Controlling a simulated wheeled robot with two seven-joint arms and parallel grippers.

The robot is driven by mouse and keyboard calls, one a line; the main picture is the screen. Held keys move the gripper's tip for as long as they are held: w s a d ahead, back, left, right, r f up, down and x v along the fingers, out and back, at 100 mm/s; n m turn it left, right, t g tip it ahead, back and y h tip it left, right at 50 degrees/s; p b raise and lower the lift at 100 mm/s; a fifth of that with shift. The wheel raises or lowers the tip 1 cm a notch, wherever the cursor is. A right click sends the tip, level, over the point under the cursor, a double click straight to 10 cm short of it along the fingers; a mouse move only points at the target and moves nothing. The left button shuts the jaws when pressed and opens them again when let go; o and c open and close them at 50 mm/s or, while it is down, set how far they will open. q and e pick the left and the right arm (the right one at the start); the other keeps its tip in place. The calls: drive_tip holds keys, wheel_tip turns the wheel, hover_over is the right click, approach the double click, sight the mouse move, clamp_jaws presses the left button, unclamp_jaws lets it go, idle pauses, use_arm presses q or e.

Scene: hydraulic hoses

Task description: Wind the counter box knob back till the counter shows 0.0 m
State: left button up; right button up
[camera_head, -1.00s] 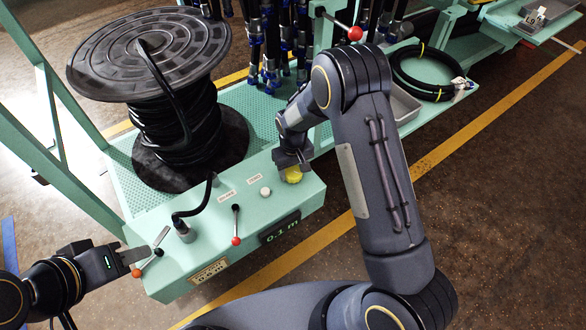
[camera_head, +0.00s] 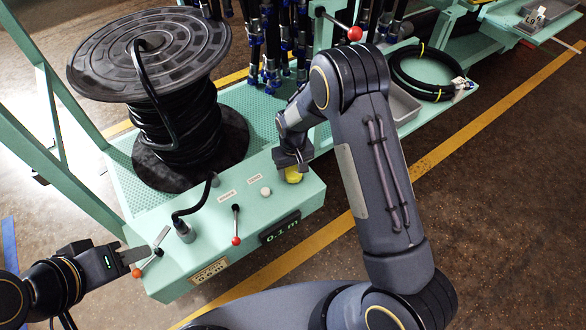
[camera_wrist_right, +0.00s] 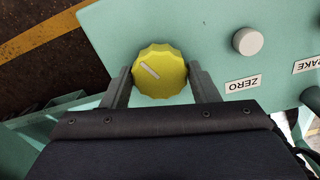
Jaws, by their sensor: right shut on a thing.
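In the right wrist view the knob (camera_wrist_right: 160,72) shows a pale pointer mark slanting up to the left. My right gripper (camera_head: 291,166) is shut on the knob, one finger on each side, as the wrist view (camera_wrist_right: 161,82) shows. My left gripper (camera_head: 140,258) is at the left end of the box, by a small lever with an orange ball (camera_head: 137,273); its jaw opening is unclear.
A white button (camera_head: 266,191) labelled ZERO is beside the knob. A red-tipped lever (camera_head: 236,225) and a black hose end (camera_head: 184,230) stand further left. A large hose reel (camera_head: 150,55) is behind the box. Hanging hoses (camera_head: 270,45) and a coiled hose (camera_head: 425,72) are further back.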

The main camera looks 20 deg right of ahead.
sight(293, 171)
drive_tip(key=shift+m, duration=0.3)
idle(0.6)
drive_tip(key=o, duration=1)
drive_tip(key=shift+c, duration=0.2)
drive_tip(key=shift+r+p, duration=1)
drive_tip(key=shift+r, duration=2.9)
